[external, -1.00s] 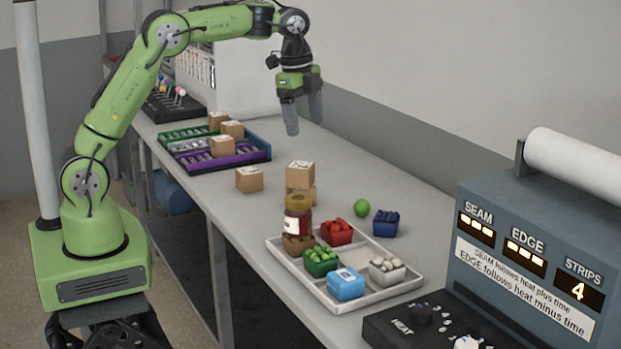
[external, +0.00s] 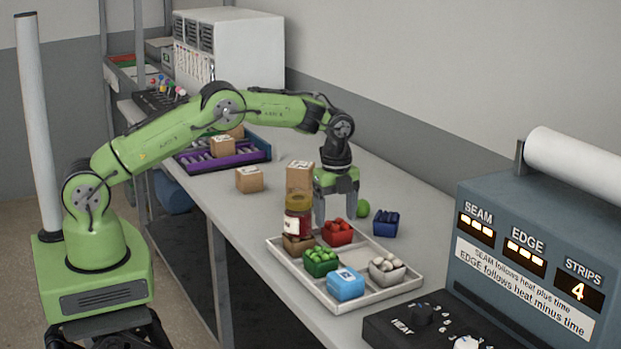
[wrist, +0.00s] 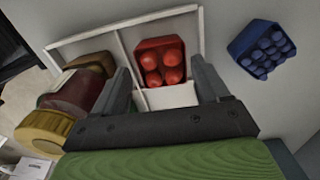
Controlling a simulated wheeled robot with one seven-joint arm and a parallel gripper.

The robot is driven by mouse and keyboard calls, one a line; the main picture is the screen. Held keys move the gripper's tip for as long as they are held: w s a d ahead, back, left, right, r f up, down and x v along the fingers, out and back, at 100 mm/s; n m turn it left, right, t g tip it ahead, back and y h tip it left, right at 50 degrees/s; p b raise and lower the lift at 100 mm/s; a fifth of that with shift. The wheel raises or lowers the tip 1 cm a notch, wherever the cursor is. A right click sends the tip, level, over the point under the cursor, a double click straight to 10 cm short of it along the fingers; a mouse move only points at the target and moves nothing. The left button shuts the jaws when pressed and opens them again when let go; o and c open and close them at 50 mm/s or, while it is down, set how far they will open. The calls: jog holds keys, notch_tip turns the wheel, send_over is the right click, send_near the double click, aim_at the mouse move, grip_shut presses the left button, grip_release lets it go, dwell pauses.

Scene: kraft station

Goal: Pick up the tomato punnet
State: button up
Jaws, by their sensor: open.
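The tomato punnet (external: 337,232) is a small red box with several round red tomatoes. It sits in the back part of the white divided tray (external: 381,301). In the wrist view the punnet (wrist: 161,63) lies ahead of and between my fingers. My gripper (external: 338,217) points down just above and behind the punnet. In the wrist view my gripper (wrist: 161,82) is open, with one finger to each side of the punnet. No contact is clear.
A jar (external: 298,215) on a brown box stands close left of the punnet. Green (external: 320,261), light blue (external: 345,284) and white (external: 386,268) punnets share the tray. A blue punnet (external: 385,223) and a green ball (external: 363,209) are right of it. Cardboard boxes (external: 300,176) stand behind.

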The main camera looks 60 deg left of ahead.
aim_at(336, 223)
jog(key=f, duration=0.4)
jog(key=shift+w+f, duration=0.15)
jog(key=shift+w, duration=0.05)
jog(key=c, duration=0.8)
